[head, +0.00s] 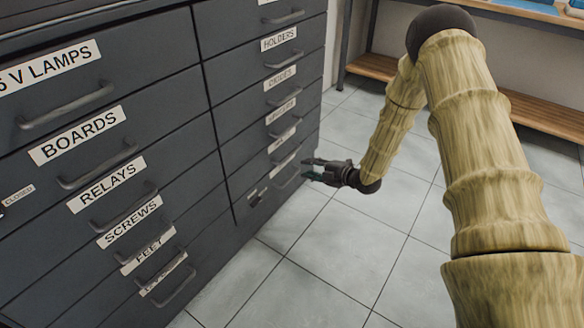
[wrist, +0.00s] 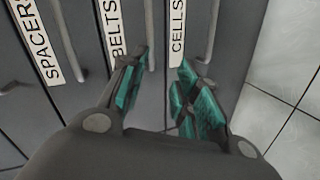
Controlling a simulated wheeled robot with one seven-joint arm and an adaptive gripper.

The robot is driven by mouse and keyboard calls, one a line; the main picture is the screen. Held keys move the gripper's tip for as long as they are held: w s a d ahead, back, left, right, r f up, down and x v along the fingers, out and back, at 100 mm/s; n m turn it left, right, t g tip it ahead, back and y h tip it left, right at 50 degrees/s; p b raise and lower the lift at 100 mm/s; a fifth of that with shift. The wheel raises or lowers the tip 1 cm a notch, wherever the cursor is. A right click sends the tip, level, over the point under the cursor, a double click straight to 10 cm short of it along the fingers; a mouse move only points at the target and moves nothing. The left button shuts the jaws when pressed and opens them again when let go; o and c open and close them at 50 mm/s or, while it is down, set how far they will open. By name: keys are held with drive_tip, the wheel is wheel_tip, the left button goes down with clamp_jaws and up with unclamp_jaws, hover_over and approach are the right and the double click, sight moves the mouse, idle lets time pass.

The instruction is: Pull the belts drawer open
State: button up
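The belts drawer front (wrist: 133,105) is closest to my fingers in the wrist view, marked by its BELTS label (wrist: 116,28). Its handle (wrist: 151,40) runs as a thin dark bar just beyond the left fingertip. Whether a fingertip touches the handle cannot be told. In the head view my gripper (head: 308,168) is open beside the lower part of the cabinet's right column.
The spacers label (wrist: 35,38) and cells label (wrist: 180,30) flank the belts label. The dark cabinet (head: 185,75) has a left column of larger drawers. Tiled floor (head: 345,235) is open in front. A bench with a wooden shelf (head: 545,112) stands behind.

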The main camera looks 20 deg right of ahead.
sight(292, 153)
drive_tip(key=shift+w+a+f+n+y+b, duration=0.3)
drive_tip(key=shift+w+a+n+b, duration=0.35)
drive_tip(key=shift+w+b, duration=1.05)
drive_tip(key=shift+w+a+f+n+y+b, duration=0.25)
drive_tip(key=shift+w+a+f+n+b, duration=0.65)
drive_tip(key=shift+w, duration=1.4)
drive_tip(key=shift+w+a+r+n+y+b, duration=0.1)
drive_tip(key=shift+w+a+n+y+b, duration=0.3)
drive_tip(key=shift+w+b, duration=1.45)
drive_tip(key=shift+w+d, duration=0.15)
drive_tip(key=shift+d, duration=0.05)
clamp_jaws()
